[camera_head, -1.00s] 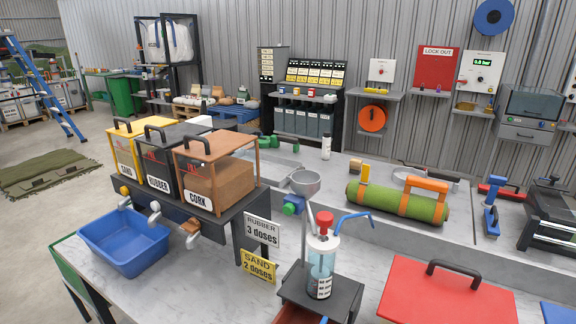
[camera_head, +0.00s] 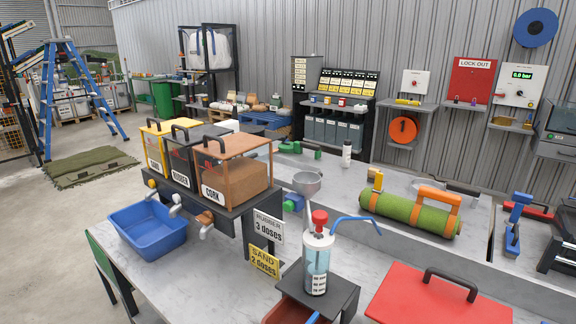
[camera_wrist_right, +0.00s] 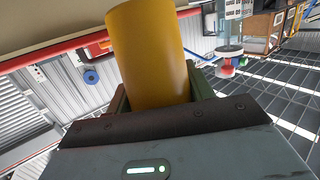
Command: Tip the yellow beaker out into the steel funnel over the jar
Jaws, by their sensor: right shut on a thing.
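The yellow beaker (camera_wrist_right: 150,50) fills the upper middle of the right wrist view. My right gripper (camera_wrist_right: 158,92) is shut around it, with a greenish finger at each side. The beaker's opening and contents are hidden. The beaker and both grippers are out of the head view. The steel funnel (camera_head: 307,183) is a grey cone on the bench, right of the dispenser boxes and behind the red-capped bottle. I cannot make out a jar under it; a blue and green item (camera_head: 293,203) shows below it.
A red-capped wash bottle (camera_head: 317,262) with a blue spout stands in front of the funnel. A green turf roll (camera_head: 410,213) with orange handle lies to the right. A red lidded box (camera_head: 440,300), a blue bin (camera_head: 147,228) and dispenser boxes (camera_head: 233,172) take up more bench.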

